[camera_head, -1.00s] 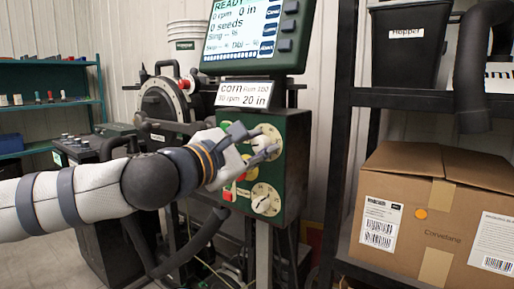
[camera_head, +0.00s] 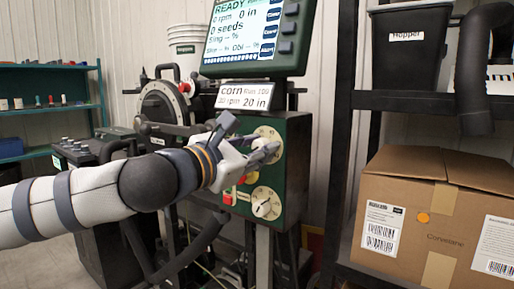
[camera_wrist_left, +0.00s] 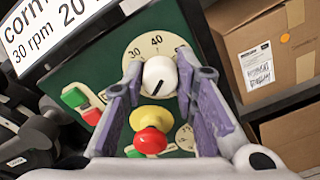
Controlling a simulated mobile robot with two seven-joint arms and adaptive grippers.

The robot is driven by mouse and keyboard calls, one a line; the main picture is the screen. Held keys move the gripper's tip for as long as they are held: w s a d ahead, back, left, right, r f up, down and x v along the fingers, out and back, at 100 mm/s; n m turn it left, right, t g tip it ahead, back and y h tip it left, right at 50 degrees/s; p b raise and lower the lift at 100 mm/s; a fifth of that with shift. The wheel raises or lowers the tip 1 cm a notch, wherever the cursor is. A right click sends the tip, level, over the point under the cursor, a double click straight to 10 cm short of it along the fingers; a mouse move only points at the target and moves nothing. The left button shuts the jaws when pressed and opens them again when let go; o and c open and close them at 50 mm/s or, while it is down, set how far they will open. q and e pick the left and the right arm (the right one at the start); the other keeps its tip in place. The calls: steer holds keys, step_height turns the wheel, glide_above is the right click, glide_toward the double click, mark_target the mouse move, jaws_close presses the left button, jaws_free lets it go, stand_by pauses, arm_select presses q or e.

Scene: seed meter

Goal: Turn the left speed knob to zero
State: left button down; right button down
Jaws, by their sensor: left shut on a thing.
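The green control box carries an upper white dial (camera_head: 270,131) and a lower white dial with a white knob (camera_head: 266,204). My left gripper (camera_head: 266,149) is at the upper dial and partly hides its knob. In the left wrist view, the upper white knob (camera_wrist_left: 159,78) has a black pointer line and sits between the fingers of my left gripper (camera_wrist_left: 160,72), which is shut on it. My right gripper is not in view.
A display (camera_head: 245,30) reading 0 rpm stands above. A cardboard box (camera_head: 430,215) is on the shelf to the right.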

arm_select(q)
steer(key=c, duration=1.3)
jaws_free()
steer(key=v, duration=1.2)
